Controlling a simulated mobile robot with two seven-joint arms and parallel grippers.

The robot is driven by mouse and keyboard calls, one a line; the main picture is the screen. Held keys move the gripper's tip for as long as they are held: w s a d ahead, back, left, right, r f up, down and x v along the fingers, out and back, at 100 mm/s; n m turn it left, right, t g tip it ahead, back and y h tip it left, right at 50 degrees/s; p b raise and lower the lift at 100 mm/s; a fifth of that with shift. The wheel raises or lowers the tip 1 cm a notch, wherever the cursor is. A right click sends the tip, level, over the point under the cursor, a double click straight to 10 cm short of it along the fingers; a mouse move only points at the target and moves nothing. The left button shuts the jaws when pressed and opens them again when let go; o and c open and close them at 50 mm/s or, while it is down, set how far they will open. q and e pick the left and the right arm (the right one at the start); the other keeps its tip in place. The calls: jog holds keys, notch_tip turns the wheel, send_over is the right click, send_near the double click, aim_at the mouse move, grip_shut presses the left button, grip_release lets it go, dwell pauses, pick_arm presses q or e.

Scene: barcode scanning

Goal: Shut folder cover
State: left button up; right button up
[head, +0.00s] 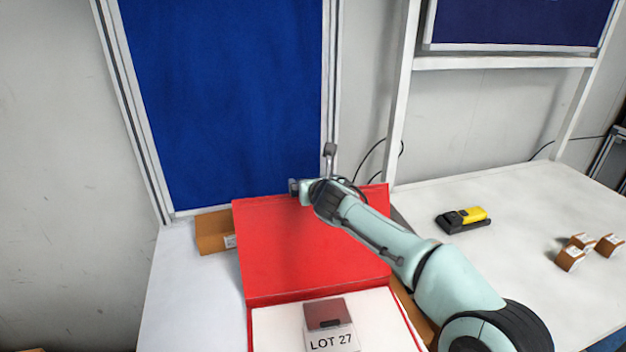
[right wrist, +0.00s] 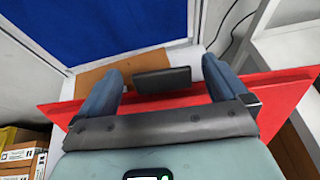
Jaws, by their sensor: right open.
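The red folder cover (head: 305,245) stands open in the head view, raised behind the folder's white inside (head: 280,325). A "LOT 27" label (head: 331,340) with a dark red block above it lies on the white inside. My right gripper (head: 303,190) is at the cover's far top edge. In the right wrist view my right gripper (right wrist: 160,68) is open, its fingers spread across the red cover (right wrist: 285,95) near its edge. A dark flat piece (right wrist: 165,80) shows between the fingers; I cannot tell whether anything touches. My left gripper is not in view.
A cardboard box (head: 214,232) lies left of the cover. A yellow and black scanner (head: 464,219) and small brown boxes (head: 570,260) lie on the white table to the right. A blue panel (head: 230,100) stands behind. The white table (head: 185,290) is bare at left.

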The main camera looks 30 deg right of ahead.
jog(key=shift+x, duration=1.05)
